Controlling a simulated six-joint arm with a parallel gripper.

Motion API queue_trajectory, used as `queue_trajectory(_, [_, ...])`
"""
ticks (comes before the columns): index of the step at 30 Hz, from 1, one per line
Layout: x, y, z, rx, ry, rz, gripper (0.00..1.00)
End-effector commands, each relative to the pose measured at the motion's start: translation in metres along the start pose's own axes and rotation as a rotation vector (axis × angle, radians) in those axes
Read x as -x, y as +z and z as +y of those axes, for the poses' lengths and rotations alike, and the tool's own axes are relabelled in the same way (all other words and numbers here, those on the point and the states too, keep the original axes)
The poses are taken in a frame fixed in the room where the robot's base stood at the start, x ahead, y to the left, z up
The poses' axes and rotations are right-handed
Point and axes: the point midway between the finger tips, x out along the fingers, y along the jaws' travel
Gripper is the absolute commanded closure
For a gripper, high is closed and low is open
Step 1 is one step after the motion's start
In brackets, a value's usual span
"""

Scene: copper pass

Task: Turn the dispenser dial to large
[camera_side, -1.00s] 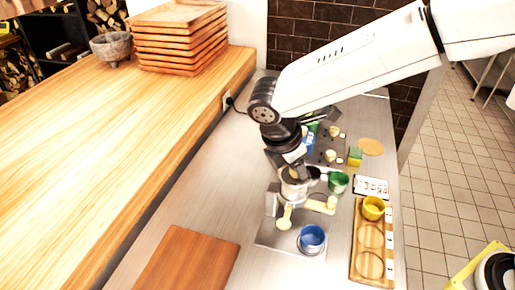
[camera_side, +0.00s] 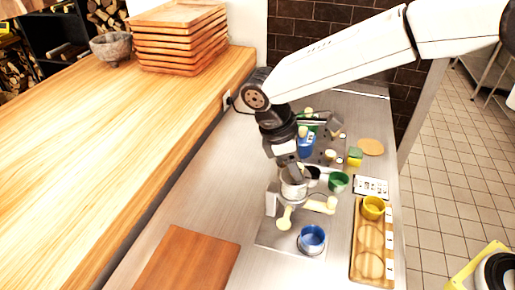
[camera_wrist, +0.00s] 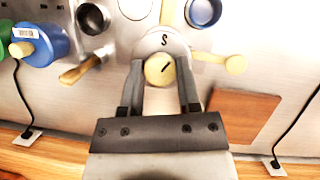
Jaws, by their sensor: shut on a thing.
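The dispenser (camera_side: 293,190) is a silver body on a grey base plate, with cream-ended levers at its front and side. In the wrist view, its cream round dial (camera_wrist: 158,70) has a dark pointer line slanting to the upper right. A letter S (camera_wrist: 164,40) is marked on the silver body above the dial. My gripper (camera_wrist: 160,68) has its two dark fingers on either side of the dial and is shut on it. In the side view my gripper (camera_side: 292,172) is at the dispenser's top rear, and the dial is hidden there.
A blue cup (camera_side: 312,238) stands on the plate in front of the dispenser. Green (camera_side: 338,182) and black cups are behind it. A wooden tray (camera_side: 369,265) at right holds a yellow cup (camera_side: 373,208). A brown board (camera_side: 190,262) lies front left. Bottles (camera_side: 305,142) stand behind my wrist.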

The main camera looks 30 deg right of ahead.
Motion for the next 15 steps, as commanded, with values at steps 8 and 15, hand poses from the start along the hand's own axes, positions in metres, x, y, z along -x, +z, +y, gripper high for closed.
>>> queue_trajectory(8, [-0.0002, 0.0003, 0.0015, -0.246, -0.104, 0.0, 1.0])
queue_trajectory(15, [-0.0004, 0.0006, 0.0025, -0.458, -0.19, 0.0, 1.0])
